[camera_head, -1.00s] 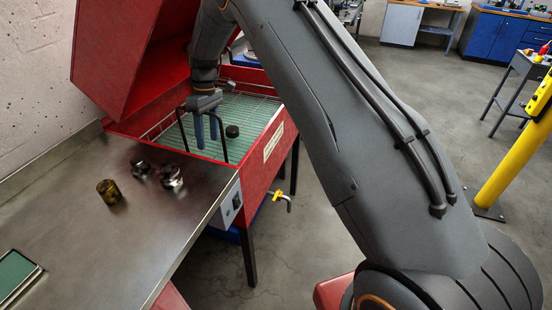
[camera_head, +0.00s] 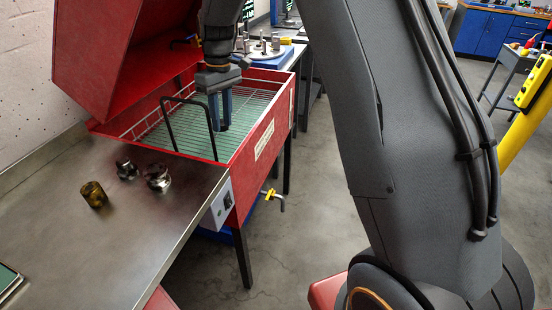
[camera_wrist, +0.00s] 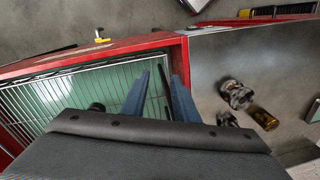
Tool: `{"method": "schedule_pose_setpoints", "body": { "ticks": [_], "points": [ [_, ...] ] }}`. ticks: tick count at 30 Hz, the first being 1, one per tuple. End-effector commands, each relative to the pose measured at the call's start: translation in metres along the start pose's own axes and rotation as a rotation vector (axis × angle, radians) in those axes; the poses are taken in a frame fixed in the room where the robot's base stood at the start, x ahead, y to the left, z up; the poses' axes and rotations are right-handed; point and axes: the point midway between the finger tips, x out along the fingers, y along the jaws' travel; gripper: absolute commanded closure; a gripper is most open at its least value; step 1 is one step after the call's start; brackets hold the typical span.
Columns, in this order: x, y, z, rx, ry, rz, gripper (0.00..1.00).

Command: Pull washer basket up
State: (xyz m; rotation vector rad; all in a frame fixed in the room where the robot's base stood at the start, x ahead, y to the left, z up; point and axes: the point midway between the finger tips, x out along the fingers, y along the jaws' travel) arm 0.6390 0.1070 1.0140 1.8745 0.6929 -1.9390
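The washer basket (camera_head: 180,139) is a wire basket with a green floor, low inside the red parts washer (camera_head: 262,141). Its black handle (camera_head: 190,100) stands upright at the near side. In the wrist view the basket's wires (camera_wrist: 62,98) show at left. My gripper (camera_head: 220,126) points down over the basket, just beyond and right of the handle in the head view. Its two blue fingers (camera_wrist: 155,92) are apart. I see nothing clamped between them. A small black round part (camera_wrist: 97,107) shows in the wrist view, partly hidden by my gripper body.
The washer's red lid (camera_head: 100,60) is raised at left. The metal bench (camera_head: 130,225) holds a brass cylinder (camera_head: 94,194) and two dark metal parts (camera_head: 157,177). A yellow-handled tap (camera_head: 270,194) sticks out of the washer's side. A bench with metal fixtures stands behind.

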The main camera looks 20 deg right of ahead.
Motion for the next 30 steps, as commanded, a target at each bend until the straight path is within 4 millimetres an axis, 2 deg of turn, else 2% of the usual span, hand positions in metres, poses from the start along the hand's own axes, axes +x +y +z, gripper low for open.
{"method": "schedule_pose_setpoints", "body": {
  "ticks": [16,30],
  "points": [
    [-0.001,-0.012,0.098,0.227,0.047,0.060,0.72],
    [0.007,-0.029,0.181,0.401,0.092,0.099,0.72]
  ]
}}
